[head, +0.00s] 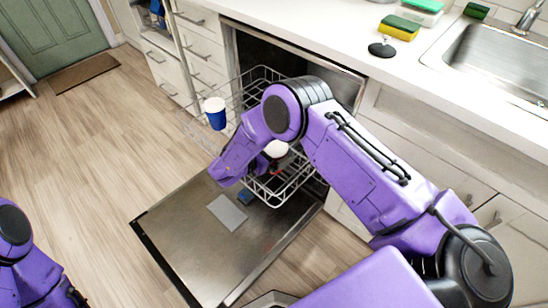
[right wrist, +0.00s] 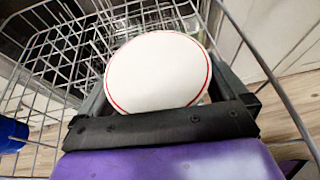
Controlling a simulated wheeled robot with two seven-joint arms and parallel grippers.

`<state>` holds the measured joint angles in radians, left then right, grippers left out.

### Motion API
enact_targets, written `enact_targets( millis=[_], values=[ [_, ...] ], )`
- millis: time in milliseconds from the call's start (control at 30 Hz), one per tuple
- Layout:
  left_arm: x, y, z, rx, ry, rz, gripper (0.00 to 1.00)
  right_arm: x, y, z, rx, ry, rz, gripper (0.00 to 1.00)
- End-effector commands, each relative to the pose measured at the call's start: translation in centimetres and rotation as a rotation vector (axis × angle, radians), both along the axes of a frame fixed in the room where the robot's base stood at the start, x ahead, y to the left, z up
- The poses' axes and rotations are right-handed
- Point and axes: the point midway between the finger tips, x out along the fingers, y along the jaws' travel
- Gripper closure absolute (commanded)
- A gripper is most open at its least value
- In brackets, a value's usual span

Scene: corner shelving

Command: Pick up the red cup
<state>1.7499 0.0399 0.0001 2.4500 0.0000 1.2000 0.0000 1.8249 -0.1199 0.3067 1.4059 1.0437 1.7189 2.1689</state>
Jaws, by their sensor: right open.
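The red cup shows in the head view as a white round top (head: 276,149) with a little red below it, inside the dishwasher rack and partly hidden by my right arm. In the right wrist view the cup (right wrist: 158,72) is a large white disc with a thin red rim, close to the camera. My right gripper (right wrist: 165,92) is open, with its dark fingers on either side of the cup. Whether they touch it cannot be told. In the head view its fingers are mostly hidden. My left arm shows at the lower left, with its gripper out of view.
A wire rack (head: 262,75) surrounds the cup. A blue cup (head: 216,118) stands at the rack's left side. The dishwasher door (head: 185,240) lies open below. The counter (head: 330,45) holds sponges (head: 400,30) and a black stopper (head: 382,48) beside the sink (head: 490,65).

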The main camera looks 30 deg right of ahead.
Motion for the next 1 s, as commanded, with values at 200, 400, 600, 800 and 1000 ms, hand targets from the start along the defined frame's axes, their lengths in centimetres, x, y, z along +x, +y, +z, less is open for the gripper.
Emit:
enact_targets(
  millis=[200,400,600,800,1000],
  values=[
    [0.0,0.0,0.0,0.000,0.000,0.000,0.00,0.0,0.0,0.0,0.000,0.000,0.000,0.46],
    [0.0,0.0,0.0,0.000,0.000,0.000,0.00,0.0,0.0,0.0,-0.001,0.000,0.000,0.46],
    [0.0,0.0,0.1,0.000,0.000,0.000,0.00,0.0,0.1,0.4,-0.001,-0.001,0.000,0.46],
    [0.0,0.0,0.3,0.000,0.000,0.000,0.00,0.0,0.0,1.9,-0.001,-0.001,0.000,0.46],
    [0.0,0.0,0.6,0.000,0.000,0.000,0.00,-0.8,0.3,4.3,0.000,0.000,0.000,0.46]
  ],
)
